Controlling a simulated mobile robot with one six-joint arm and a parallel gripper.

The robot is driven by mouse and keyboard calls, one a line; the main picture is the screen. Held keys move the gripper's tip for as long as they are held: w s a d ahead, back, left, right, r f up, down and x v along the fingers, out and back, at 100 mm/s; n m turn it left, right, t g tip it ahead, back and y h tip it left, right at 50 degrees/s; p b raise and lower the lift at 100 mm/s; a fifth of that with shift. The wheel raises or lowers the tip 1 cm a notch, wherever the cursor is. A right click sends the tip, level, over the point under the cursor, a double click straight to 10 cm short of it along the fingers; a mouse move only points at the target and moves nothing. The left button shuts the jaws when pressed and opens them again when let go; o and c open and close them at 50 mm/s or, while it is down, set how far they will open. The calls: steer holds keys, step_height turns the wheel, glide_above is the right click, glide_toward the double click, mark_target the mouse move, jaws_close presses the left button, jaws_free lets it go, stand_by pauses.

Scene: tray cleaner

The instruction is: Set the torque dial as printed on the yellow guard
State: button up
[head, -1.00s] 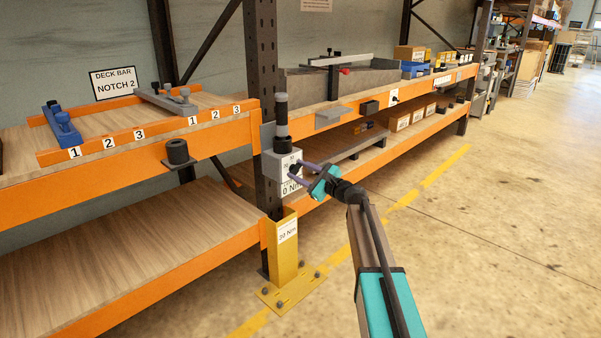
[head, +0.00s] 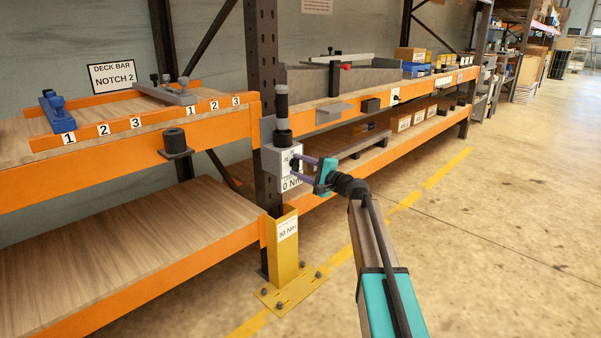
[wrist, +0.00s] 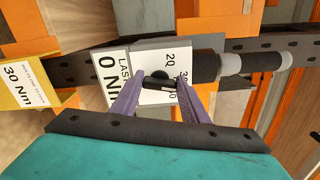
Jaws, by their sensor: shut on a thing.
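The yellow guard (head: 283,258) stands at the foot of the rack upright, and its white label reads 30 Nm in the wrist view (wrist: 18,84). Above it, a pale grey box (head: 281,162) carries the torque dial, a black knob (wrist: 158,81) on a white face. The numbers 20 and, partly covered, 30 show beside the knob. Which number the knob points at is unclear. A plate (wrist: 113,75) below the face reads "0 Nm", partly hidden by a finger. My gripper (head: 297,164) is shut on the knob, with one purple finger on each side.
A black and grey cylinder (head: 282,108) rises from the box. Orange shelf beams (head: 210,130) run on both sides of the upright. A dark round post (head: 176,142) sticks out at left. The floor at right is clear.

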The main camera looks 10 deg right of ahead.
steer(key=shift+d+n+b, duration=0.1)
steer(key=shift+n+b, duration=0.7)
steer(key=shift+n, duration=0.5)
steer(key=o, duration=1.1)
steer(key=shift+c, duration=0.2)
steer(key=shift+s, duration=0.1)
steer(key=p+v, duration=0.4)
steer(key=v, duration=0.9)
steer(key=shift+s+d+p, duration=0.2)
steer(key=shift+s+p, duration=0.05)
steer(key=shift+p, duration=0.05)
